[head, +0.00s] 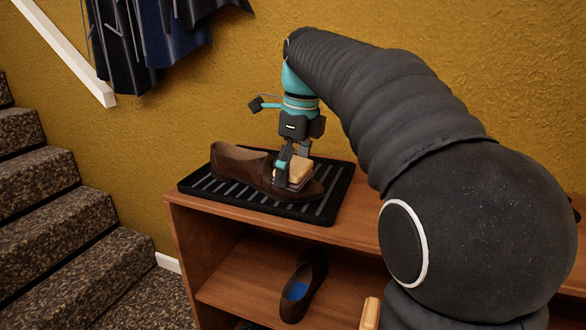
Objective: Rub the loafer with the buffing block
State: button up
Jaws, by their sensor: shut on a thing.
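A brown leather loafer (241,174) lies on a black ribbed tray (342,186) on top of a wooden shelf unit, its toe to the right. My gripper (290,174) points down over the front part of the loafer. It is shut on the buffing block (299,170), which has a tan body and a paler layer beneath. The block is at the loafer's upper near the toe and appears to touch it. The exact contact is partly hidden by the fingers and the block.
The wooden shelf (190,212) holds a dark shoe (304,287) with a blue insole on its lower board. Carpeted stairs (60,215) rise at the left. Dark coats (150,40) hang on the yellow wall behind. My arm hides the shelf's right side.

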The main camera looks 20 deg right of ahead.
notch_tip(320, 180, up, 2)
jog(key=shift+d+p, duration=0.1)
jog(key=shift+p, duration=0.35)
jog(key=shift+s+d+r, duration=0.1)
jog(key=shift+r, duration=0.85)
jog(key=shift+s+d+r, duration=0.1)
jog(key=shift+r, duration=0.8)
jog(key=shift+s+d+r, duration=0.1)
jog(key=shift+d+r, duration=0.05)
jog(key=shift+r, duration=1.3)
jog(key=shift+s, duration=0.15)
